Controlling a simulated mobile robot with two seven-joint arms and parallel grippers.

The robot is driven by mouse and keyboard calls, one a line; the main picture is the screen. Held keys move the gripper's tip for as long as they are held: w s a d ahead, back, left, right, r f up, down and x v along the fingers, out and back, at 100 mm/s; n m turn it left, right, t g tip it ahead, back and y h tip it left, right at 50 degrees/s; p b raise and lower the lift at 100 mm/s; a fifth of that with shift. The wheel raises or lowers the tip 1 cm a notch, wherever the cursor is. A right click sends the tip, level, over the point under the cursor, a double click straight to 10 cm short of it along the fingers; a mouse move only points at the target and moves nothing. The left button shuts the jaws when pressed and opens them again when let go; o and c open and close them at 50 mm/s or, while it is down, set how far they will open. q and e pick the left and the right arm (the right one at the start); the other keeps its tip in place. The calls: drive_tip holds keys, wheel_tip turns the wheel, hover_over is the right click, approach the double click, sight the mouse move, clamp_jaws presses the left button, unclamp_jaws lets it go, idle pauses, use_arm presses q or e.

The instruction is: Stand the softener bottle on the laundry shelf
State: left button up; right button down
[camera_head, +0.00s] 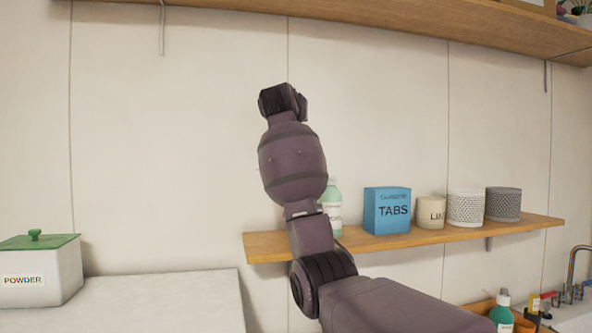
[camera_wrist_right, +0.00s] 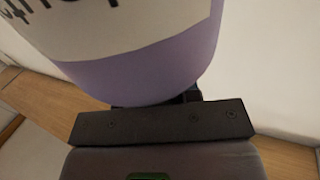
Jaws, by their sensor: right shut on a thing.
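The softener bottle (camera_wrist_right: 150,70), lavender with a pale label whose dark lettering appears upside down, fills the upper part of the right wrist view. Only part of it shows. My right gripper (camera_wrist_right: 158,104) is shut on it. In the head view my right arm rises from the lower right, and neither its fingers nor the bottle can be made out there. The laundry shelf (camera_head: 440,233) is a wooden board on the wall, partly behind my arm. Wood also shows beyond the bottle in the wrist view. My left gripper is not in view.
On the shelf stand a green bottle (camera_head: 333,196) partly behind my arm, a blue TABS box (camera_head: 387,211), a cream tub (camera_head: 431,211) and two perforated pots. A white POWDER box (camera_head: 40,275) sits on a counter (camera_head: 150,303) at left. An upper shelf (camera_head: 400,24) runs overhead.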

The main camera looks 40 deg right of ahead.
wheel_tip(320, 180, down, 10)
drive_tip(key=shift+r+p, duration=0.1)
drive_tip(key=shift+p, duration=0.4)
wheel_tip(320, 180, down, 4)
drive_tip(key=shift+r, duration=0.15)
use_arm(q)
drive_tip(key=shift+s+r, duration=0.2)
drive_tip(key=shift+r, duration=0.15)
use_arm(e)
drive_tip(key=shift+s+a, duration=0.1)
drive_tip(key=c, duration=0.8)
unclamp_jaws()
use_arm(q)
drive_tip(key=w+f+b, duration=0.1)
drive_tip(key=b, duration=0.2)
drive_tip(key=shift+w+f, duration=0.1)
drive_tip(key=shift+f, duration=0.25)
use_arm(e)
drive_tip(key=v, duration=1.2)
